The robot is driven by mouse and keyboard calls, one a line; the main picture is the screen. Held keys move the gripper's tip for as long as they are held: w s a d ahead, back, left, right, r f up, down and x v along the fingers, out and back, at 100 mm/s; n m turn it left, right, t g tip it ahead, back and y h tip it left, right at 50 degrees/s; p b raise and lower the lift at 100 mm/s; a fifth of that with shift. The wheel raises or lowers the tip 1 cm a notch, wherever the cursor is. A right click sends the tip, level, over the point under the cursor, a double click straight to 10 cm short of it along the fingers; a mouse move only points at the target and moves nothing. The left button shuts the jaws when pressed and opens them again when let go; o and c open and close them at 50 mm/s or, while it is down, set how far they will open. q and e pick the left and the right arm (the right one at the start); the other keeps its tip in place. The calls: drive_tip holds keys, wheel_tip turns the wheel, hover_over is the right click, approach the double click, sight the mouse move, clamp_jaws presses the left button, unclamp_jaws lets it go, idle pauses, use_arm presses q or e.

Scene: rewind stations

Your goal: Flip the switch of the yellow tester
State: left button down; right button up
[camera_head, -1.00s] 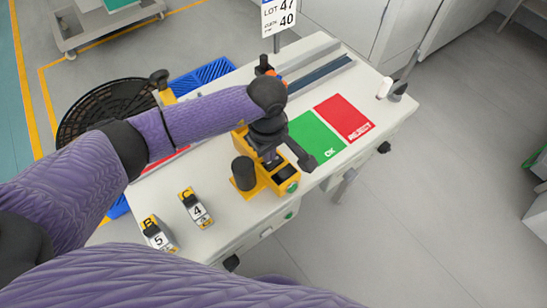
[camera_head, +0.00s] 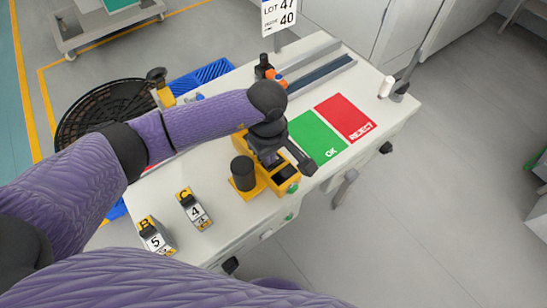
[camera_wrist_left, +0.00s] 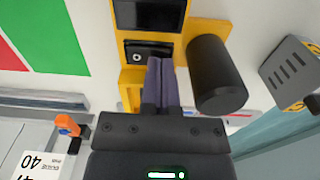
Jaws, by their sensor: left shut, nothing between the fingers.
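The yellow tester (camera_head: 262,187) stands near the front edge of the white table, with a black cylinder (camera_head: 243,173) on its left part. In the left wrist view the tester (camera_wrist_left: 127,92) shows a dark screen (camera_wrist_left: 149,14) and a black panel (camera_wrist_left: 147,51) with a small round mark. My left gripper (camera_head: 268,159) is over the tester, and its arm partly covers it. In the left wrist view my left gripper's fingers (camera_wrist_left: 162,75) are shut and empty, with tips at the lower edge of the black panel. I cannot tell whether they touch. The switch is not clearly seen. My right gripper is out of view.
Two small labelled blocks, B 5 (camera_head: 157,237) and C 4 (camera_head: 194,209), stand left of the tester. A green OK mat (camera_head: 317,137) and a red REJECT mat (camera_head: 344,117) lie to its right. A black basket (camera_head: 85,115) is behind my left arm.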

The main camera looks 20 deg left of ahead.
use_arm(q)
drive_tip(key=shift+f, duration=0.2)
drive_tip(key=shift+r, duration=0.1)
wheel_tip(320, 180, up, 7)
drive_tip(key=p, duration=0.5)
idle(0.4)
